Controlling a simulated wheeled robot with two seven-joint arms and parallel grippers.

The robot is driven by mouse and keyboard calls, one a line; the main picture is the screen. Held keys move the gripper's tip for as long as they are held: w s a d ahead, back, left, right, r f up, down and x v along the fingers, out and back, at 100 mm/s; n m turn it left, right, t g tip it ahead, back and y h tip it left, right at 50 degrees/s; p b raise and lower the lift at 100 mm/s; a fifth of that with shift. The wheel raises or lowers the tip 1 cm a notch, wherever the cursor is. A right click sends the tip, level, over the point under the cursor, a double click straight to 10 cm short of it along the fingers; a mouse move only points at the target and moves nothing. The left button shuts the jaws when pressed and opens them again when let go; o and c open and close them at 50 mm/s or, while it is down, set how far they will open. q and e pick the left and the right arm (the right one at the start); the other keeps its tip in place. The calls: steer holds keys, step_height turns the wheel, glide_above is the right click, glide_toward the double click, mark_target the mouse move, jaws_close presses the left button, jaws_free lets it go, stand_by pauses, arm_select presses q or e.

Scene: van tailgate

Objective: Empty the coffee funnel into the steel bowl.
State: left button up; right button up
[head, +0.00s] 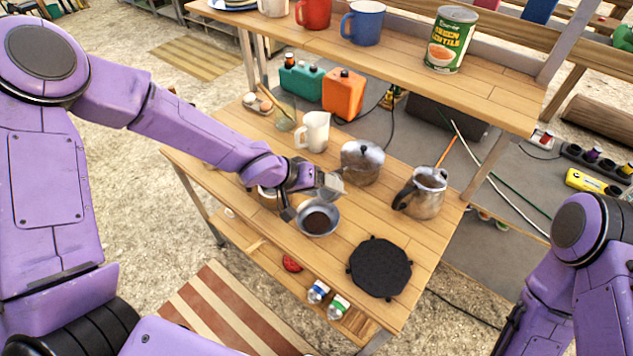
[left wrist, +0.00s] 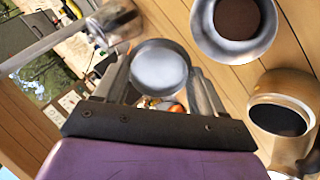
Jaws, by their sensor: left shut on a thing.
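My left gripper (head: 310,200) is shut on the coffee funnel (left wrist: 160,68), a round grey metal piece between the fingers in the left wrist view. Its inner face looks pale, with no dark grounds showing. The steel bowl (head: 334,219) stands on the lower wooden shelf just below the gripper, with dark brown grounds in its bottom. It also shows at the top right of the left wrist view (left wrist: 206,28), beside the funnel. In the head view the gripper largely hides the funnel. My right gripper is out of view; only its arm shows at right.
A brassy open pot (left wrist: 262,92) stands beside the bowl, partly behind my left arm in the head view. A lidded steel pot (head: 362,162), a steel pitcher (head: 428,198), a white jug (head: 315,132) and a black burner plate (head: 380,267) share the shelf. An upper shelf (head: 400,52) overhangs behind.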

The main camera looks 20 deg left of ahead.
arm_select(q)
steer(key=p, duration=0.2)
steer(key=r+g+y+p, duration=0.1)
steer(key=p, duration=0.1)
steer(key=shift+w+d+r+g+y, duration=0.1)
steer(key=shift+w+r+g+y, duration=0.1)
steer(key=shift+g+y, duration=0.1)
steer(key=shift+w+f+b, duration=0.2)
steer(key=shift+f+b, duration=0.15)
steer(key=shift+b, duration=0.4)
steer(key=shift+d+r+g+y+b, duration=0.15)
steer(key=shift+r+g+y+b, duration=0.1)
steer(key=shift+g+y+b, duration=0.2)
steer(key=shift+d+r+g+y+p, duration=0.1)
steer(key=shift+r+g+y+p, duration=0.4)
steer(key=shift+p, duration=0.75)
steer(key=shift+w+d+r+y+b, duration=0.15)
steer(key=shift+w+y+b, duration=0.15)
steer(key=shift+y, duration=0.25)
steer(key=shift+d+r+g+y, duration=0.25)
steer(key=shift+r+g+y, duration=0.1)
steer(key=shift+g+y, duration=0.45)
steer(key=shift+r+g+y, duration=0.2)
steer(key=shift+g+y, duration=0.1)
steer(key=shift+g, duration=0.05)
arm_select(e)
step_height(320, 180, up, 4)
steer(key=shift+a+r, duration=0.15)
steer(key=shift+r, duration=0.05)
